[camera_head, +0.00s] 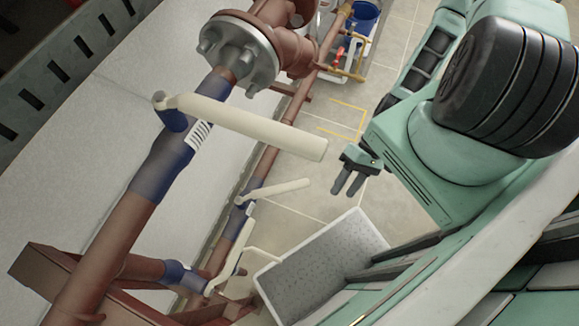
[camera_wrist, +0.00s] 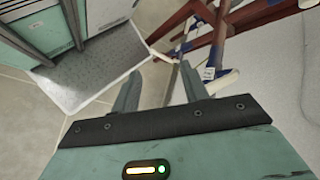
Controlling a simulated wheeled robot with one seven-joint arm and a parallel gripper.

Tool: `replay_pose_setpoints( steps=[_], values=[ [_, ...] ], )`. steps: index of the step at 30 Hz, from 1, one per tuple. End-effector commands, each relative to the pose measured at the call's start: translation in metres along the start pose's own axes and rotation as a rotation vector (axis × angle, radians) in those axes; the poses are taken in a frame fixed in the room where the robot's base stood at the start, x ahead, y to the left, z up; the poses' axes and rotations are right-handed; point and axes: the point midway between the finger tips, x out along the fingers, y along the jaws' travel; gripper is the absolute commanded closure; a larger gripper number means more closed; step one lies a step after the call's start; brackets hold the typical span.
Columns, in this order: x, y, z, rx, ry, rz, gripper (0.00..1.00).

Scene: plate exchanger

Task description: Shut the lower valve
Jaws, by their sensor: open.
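Several blue valves with cream lever handles sit on red-brown pipes. The largest lever (camera_head: 250,127), nearest the head camera, sticks out to the right across its pipe. Farther down, a second lever (camera_head: 275,190) also points right, out from its pipe. A third lever (camera_head: 236,250) slants beside a blue valve body (camera_head: 183,276). I cannot tell for sure which is the lower valve. My gripper (camera_head: 345,192) is open and empty, right of the second lever and apart from it. In the wrist view, a cream lever (camera_wrist: 223,83) lies beyond the right finger of my gripper (camera_wrist: 161,72).
A white tray (camera_head: 281,287) with a speckled floor lies below my gripper, close to the levers. A flanged joint (camera_head: 241,53) and pipes fill the upper left. A blue bucket (camera_head: 363,16) and yellow pipework (camera_head: 345,70) stand at the back. Tiled floor is free behind my gripper.

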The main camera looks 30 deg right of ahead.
Motion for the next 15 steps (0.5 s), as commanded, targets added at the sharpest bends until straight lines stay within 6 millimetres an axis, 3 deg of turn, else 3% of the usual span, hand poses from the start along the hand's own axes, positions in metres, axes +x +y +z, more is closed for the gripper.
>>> replay_pose_setpoints(
  steps=[1,8,15],
  values=[
    [-0.014,-0.017,0.009,-0.126,0.005,0.065,0.55],
    [-0.043,-0.059,0.008,-0.746,0.062,0.334,0.55],
    [-0.072,-0.119,0.003,-1.307,0.121,0.531,0.55]
  ],
)
